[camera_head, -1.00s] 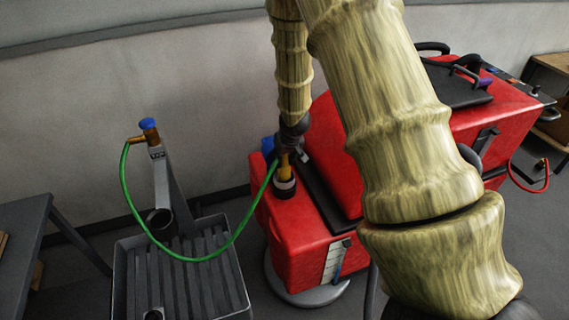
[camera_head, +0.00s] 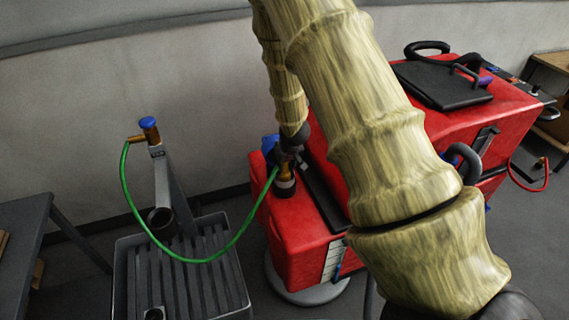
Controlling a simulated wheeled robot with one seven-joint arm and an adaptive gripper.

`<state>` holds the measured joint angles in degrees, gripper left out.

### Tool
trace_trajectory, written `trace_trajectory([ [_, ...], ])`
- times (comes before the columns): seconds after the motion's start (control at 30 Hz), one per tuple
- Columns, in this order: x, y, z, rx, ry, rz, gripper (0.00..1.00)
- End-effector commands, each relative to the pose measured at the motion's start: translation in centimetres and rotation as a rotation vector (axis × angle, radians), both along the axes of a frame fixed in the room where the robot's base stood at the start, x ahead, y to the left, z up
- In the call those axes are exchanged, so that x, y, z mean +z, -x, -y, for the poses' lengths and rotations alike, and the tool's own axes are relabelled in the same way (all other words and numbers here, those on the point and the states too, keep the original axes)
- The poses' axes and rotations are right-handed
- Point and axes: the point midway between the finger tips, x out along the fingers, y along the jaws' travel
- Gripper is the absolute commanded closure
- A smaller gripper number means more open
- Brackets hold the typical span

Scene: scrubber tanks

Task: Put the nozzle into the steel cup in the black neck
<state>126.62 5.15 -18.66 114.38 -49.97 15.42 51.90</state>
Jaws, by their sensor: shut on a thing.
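My gripper (camera_head: 290,150) is shut on the nozzle (camera_head: 287,171), a brass-coloured piece at the end of the green hose (camera_head: 212,257). A blue part (camera_head: 269,146) shows beside my gripper. The nozzle is upright over the black neck (camera_head: 285,193) on the left end of the red scrubber tank (camera_head: 300,238). A pale steel rim (camera_head: 285,184) shows at the top of the neck, just below the nozzle. I cannot tell how deep the nozzle's tip is in the cup. My arm crosses the picture and hides part of the tank.
The green hose runs left to a grey stand with a brass tap and blue knob (camera_head: 149,123), above a grey slatted basin (camera_head: 190,285). A dark table (camera_head: 25,225) stands at far left. A red hose (camera_head: 528,180) hangs at right. Floor is clear between basin and tank.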

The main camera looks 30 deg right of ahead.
Motion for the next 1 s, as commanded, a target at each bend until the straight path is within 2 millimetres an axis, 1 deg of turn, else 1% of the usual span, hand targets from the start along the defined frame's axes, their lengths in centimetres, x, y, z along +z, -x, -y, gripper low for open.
trace_trajectory([
  [0.3, -0.5, 0.0, 0.0, -0.001, 0.000, 0.001, 1.00],
  [0.33, -0.5, 0.0, 0.0, 0.000, 0.000, 0.000, 0.68],
  [0.47, -0.5, 0.0, 0.0, 0.000, 0.000, 0.000, 0.45],
  [0.77, -0.5, 0.0, 0.0, 0.000, 0.000, 0.000, 0.44],
  [0.87, -0.1, 0.0, 0.0, 0.000, 0.000, 0.001, 0.44],
  [0.97, 1.0, 0.0, 0.0, 0.001, 0.001, 0.001, 0.44],
  [1.0, 1.0, 0.1, 0.0, -0.001, 0.000, 0.001, 0.44],
])
